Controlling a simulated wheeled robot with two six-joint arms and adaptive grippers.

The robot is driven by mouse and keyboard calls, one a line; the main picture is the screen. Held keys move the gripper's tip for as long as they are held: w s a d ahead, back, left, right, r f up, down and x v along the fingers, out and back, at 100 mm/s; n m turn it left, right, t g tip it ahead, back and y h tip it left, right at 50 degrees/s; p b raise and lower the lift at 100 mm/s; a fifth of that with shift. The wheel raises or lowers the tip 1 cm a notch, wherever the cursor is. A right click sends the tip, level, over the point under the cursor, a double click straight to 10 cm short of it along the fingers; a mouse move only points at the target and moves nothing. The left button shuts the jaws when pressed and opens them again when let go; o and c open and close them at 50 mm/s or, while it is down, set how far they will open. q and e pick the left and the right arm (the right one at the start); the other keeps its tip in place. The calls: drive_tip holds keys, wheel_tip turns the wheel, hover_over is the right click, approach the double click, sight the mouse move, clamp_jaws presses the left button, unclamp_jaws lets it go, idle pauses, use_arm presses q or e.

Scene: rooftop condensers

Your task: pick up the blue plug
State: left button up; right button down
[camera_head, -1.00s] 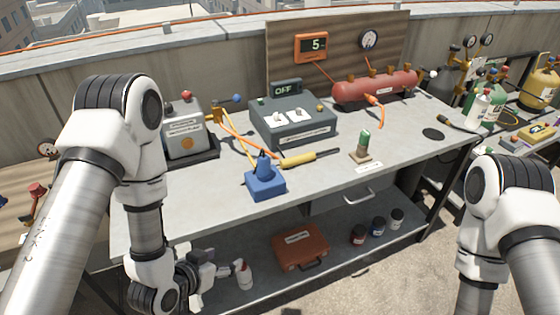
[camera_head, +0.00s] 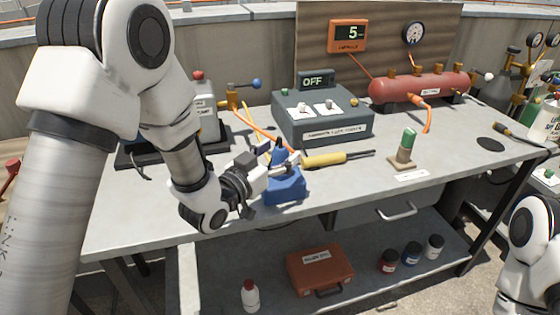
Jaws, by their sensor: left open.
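The blue plug (camera_head: 279,155) stands upright in its blue block-shaped base (camera_head: 286,189) near the front edge of the grey workbench. My left arm comes in from the left, and my left gripper (camera_head: 281,165) is at the plug with its fingers open. The fingers partly cover the plug's lower part. I cannot tell whether they touch it. My right gripper is out of view; only part of my right arm shows at the right edge.
A yellow-handled tool (camera_head: 325,159) lies just right of the plug. Behind it stands a grey control box (camera_head: 322,120) reading OFF. A green switch block (camera_head: 407,143) stands further right. An orange case (camera_head: 320,268) sits on the lower shelf.

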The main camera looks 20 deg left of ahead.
use_arm(q)
drive_tip(key=shift+w+d+f, duration=0.1)
drive_tip(key=shift+w+d, duration=0.05)
drive_tip(key=shift+w, duration=0.15)
drive_tip(key=c, duration=1.3)
